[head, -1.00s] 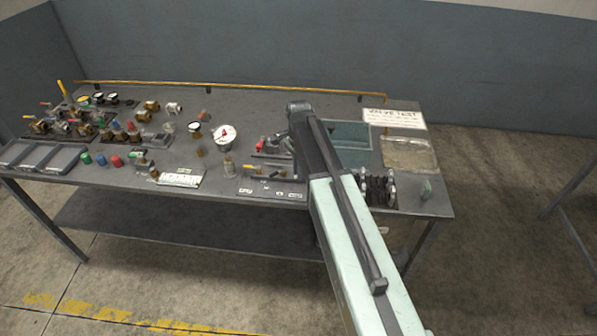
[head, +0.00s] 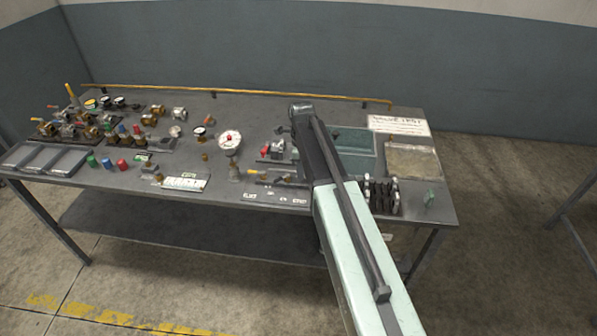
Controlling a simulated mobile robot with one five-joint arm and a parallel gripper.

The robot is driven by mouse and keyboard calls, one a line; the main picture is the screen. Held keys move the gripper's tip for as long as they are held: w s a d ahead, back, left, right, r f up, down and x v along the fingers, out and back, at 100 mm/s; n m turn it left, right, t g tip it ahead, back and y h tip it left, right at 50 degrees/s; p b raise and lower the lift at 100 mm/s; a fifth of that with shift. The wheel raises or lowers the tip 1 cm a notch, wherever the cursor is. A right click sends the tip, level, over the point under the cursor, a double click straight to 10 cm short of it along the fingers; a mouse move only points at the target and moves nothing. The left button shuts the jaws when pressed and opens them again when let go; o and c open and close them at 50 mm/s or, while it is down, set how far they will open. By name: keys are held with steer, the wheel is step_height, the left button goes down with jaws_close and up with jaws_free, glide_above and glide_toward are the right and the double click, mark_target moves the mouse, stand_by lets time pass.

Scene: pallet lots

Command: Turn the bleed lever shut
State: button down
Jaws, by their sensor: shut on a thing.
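A yellow-handled lever (head: 257,172) lies on a low valve fitting near the front edge of the bench. A label strip (head: 272,195) with small white tags, too small to read, is just in front of it. A red-handled fitting (head: 267,151) sits a little farther back. I cannot tell for certain which of the two is the bleed lever. My arm reaches from the lower right over the bench and covers the area to the right of both. My gripper is hidden behind the arm, so its hold on anything does not show.
A white dial gauge (head: 229,140) stands upright left of the levers. Several fittings crowd the bench's left. A yellow rail (head: 230,91) runs along the back.

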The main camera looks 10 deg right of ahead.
steer(key=shift+w, duration=0.25)
steer(key=c, duration=1.5)
jaws_free()
steer(key=shift+w, duration=0.1)
steer(key=shift+o, duration=0.2)
step_height(320, 180, up, 8)
steer(key=p, duration=0.8)
steer(key=shift+f, duration=0.15)
